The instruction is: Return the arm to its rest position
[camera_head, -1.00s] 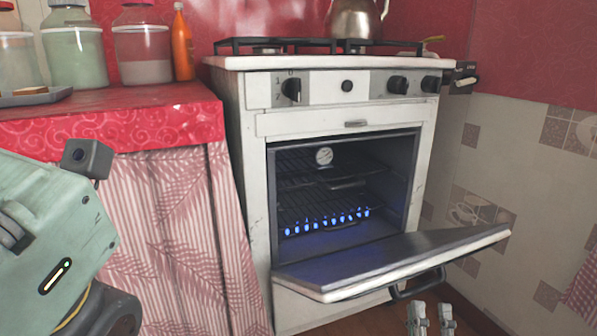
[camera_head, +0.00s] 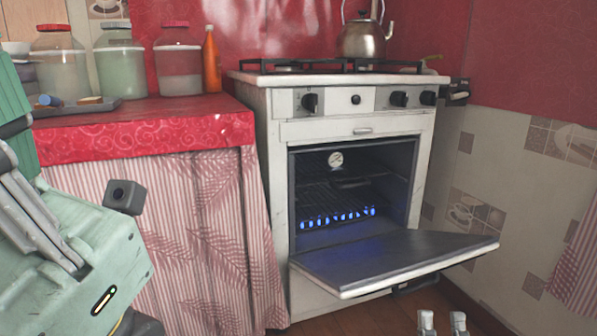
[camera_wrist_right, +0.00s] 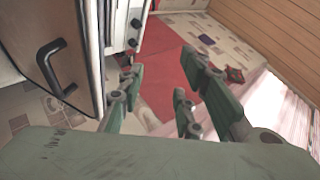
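My right gripper (camera_head: 442,322) shows only as two grey fingertips at the bottom edge of the head view, in front of the open oven door (camera_head: 400,258). In the right wrist view its green fingers (camera_wrist_right: 158,92) stand apart with nothing between them. My left arm fills the left edge of the head view, beside the curtained counter. Part of its gripper's linkage (camera_head: 38,215) seems to show there, but its fingertips cannot be made out.
The white stove (camera_head: 270,170) has its door lowered, with blue flames (camera_head: 340,217) inside. A kettle (camera_head: 362,38) stands on top. Jars, an orange bottle (camera_head: 211,62) and a tray (camera_head: 95,108) stand on the red counter (camera_head: 150,135). A dark door handle (camera_wrist_right: 48,65) shows near the right gripper.

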